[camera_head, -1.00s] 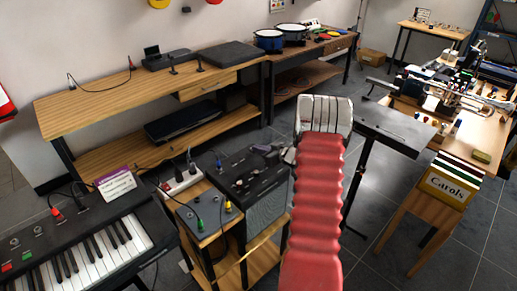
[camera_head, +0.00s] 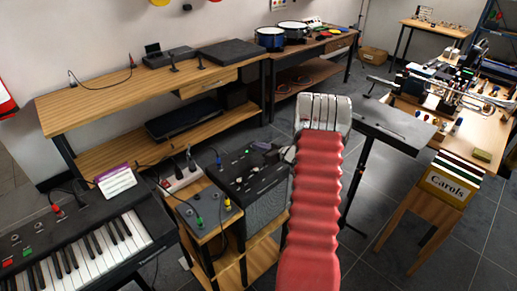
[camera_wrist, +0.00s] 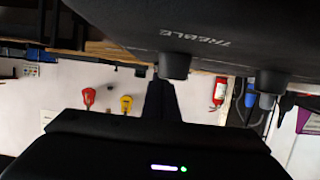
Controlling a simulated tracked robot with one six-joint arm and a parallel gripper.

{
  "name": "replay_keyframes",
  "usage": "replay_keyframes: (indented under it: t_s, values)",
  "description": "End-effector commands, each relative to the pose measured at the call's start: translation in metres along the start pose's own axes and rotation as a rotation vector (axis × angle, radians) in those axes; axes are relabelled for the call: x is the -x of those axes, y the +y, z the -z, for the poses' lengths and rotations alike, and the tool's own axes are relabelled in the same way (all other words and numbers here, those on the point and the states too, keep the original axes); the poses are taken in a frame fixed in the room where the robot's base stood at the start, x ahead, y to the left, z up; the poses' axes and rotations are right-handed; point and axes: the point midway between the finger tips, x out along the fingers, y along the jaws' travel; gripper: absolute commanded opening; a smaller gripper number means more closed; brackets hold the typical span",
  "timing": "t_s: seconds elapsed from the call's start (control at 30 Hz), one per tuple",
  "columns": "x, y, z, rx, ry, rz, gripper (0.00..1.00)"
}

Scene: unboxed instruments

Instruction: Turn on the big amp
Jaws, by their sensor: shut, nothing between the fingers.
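The big amp (camera_head: 252,192) is a dark box with a grey grille front, standing beside the small wooden stand. Small knobs or switches on its top panel are too small to read in the head view. My gripper (camera_head: 264,147) is at the far top edge of the amp, partly hidden by my red-sleeved arm. It is shut and empty. In the wrist view a dark panel marked TREBLE with black knobs (camera_wrist: 174,65) fills the top. My gripper (camera_wrist: 163,100) is close to it; contact cannot be told. A lit white bar and a green light show below on a dark body.
A smaller pedal box (camera_head: 209,212) with coloured plugs and a power strip (camera_head: 182,180) are left of the amp. A keyboard (camera_head: 85,240) is at front left. A black music stand (camera_head: 395,125) and a Carols box (camera_head: 447,184) are at right. Grey floor is free between.

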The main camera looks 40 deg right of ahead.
Motion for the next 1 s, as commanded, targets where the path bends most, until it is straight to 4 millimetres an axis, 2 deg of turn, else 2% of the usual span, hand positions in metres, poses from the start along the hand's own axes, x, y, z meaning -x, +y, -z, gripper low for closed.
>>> replay_keyframes:
  t_s: [0.67,0.83,1.0]
  values:
    - [0.004,0.002,0.01,0.0,0.001,-0.002,0.0]
    - [0.009,0.001,0.021,0.002,0.002,-0.001,0.0]
    - [0.017,0.0,0.042,0.003,0.003,-0.001,0.0]
